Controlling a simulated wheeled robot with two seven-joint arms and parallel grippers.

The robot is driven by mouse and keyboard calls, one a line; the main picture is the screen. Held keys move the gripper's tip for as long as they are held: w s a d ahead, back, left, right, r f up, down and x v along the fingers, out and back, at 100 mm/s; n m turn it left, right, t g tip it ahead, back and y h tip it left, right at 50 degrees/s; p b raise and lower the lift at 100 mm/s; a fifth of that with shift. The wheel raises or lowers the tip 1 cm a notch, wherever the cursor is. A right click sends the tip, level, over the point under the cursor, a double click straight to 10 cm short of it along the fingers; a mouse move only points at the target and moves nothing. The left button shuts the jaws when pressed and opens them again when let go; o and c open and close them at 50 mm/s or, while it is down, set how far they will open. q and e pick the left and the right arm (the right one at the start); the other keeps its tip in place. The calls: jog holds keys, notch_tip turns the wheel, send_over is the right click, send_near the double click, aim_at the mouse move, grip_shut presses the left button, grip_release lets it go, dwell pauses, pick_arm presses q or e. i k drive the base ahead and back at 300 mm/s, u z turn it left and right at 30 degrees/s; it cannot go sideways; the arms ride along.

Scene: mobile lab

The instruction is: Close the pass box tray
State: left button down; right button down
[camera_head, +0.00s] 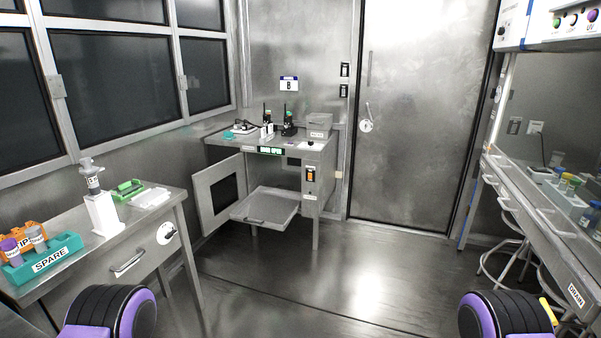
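The pass box tray (265,207) is a grey metal tray with a small handle on its front edge. It is pulled out of the steel pass box (326,175) at the back middle. The hinged pass box door (219,193), with a dark window, stands open to the left of the tray. The tray looks empty. Neither of my grippers shows; only black and purple parts of mine are at the lower left and lower right, well short of the tray.
A bench (148,229) on the left holds a teal SPARE rack (46,259) and a white dispenser. A right bench (540,225) has stools (506,252) under it. A closed metal door (405,120) is at the back. The middle floor (330,285) is clear.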

aim_at(269, 208)
jog(key=i, duration=2.7)
jog(key=u, duration=1.85)
jog(key=i, duration=0.8)
jog(key=z, duration=1.85)
